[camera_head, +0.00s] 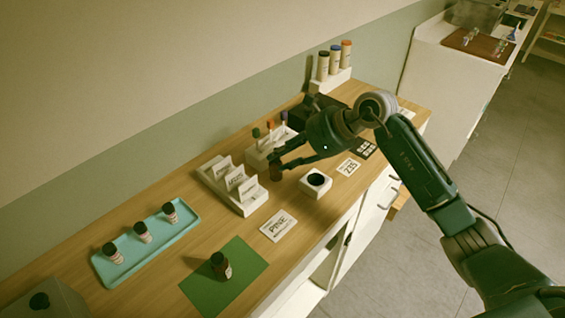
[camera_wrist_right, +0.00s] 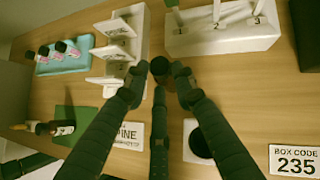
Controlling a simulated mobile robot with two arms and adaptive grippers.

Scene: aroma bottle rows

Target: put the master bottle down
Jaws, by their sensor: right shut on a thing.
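My right gripper (camera_head: 285,160) is shut on a small dark brown bottle (camera_head: 275,173), which I take to be the master bottle. In the right wrist view the gripper (camera_wrist_right: 160,82) has its fingers around the bottle, whose dark top (camera_wrist_right: 160,66) shows between the tips. The bottle is at or just above the wooden table (camera_head: 165,270), between the white card holder and a white block with a dark round recess (camera_head: 315,182). I cannot tell whether it touches the wood. Another dark bottle (camera_head: 220,265) stands on a green mat (camera_head: 245,256).
A teal tray (camera_head: 108,272) holds three small bottles. The white card holder (camera_head: 248,206) and a white rack (camera_head: 255,157) with coloured-top sticks stand close to my gripper. A PINE card (camera_head: 278,226) and a 235 card (camera_head: 348,167) lie flat.

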